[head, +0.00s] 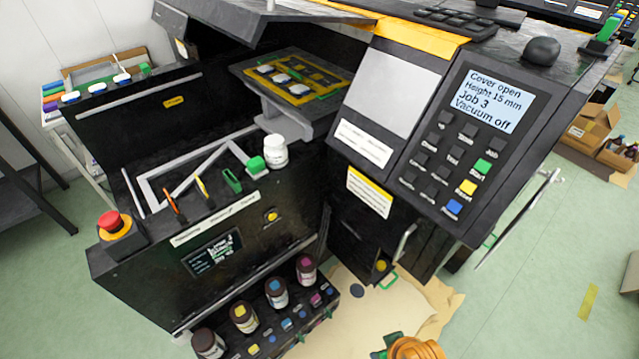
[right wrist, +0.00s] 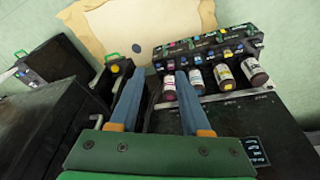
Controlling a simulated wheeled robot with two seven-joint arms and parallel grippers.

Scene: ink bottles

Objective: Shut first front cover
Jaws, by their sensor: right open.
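The printer (head: 125,255) is a large black machine, and its display (head: 488,98) reads "Cover open". Low on its front, an ink rack (head: 328,292) with several bottles is exposed; I cannot tell which panel is the first front cover. A magenta-capped bottle (head: 306,270) is at the rack's right end; a dark-capped one (head: 208,343) is at its left end. In the right wrist view, my right gripper (right wrist: 160,85) has two blue fingers apart with nothing between them, and the rack shows beyond and right of them (right wrist: 205,47). My left gripper is not in view.
A cardboard sheet (head: 350,315) lies on the green floor before the printer. A small black unit with a green handle (right wrist: 112,78) stands left of the fingers. A metal handle (head: 404,242) sticks out below the control panel. Cardboard boxes (head: 590,130) stand at the right.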

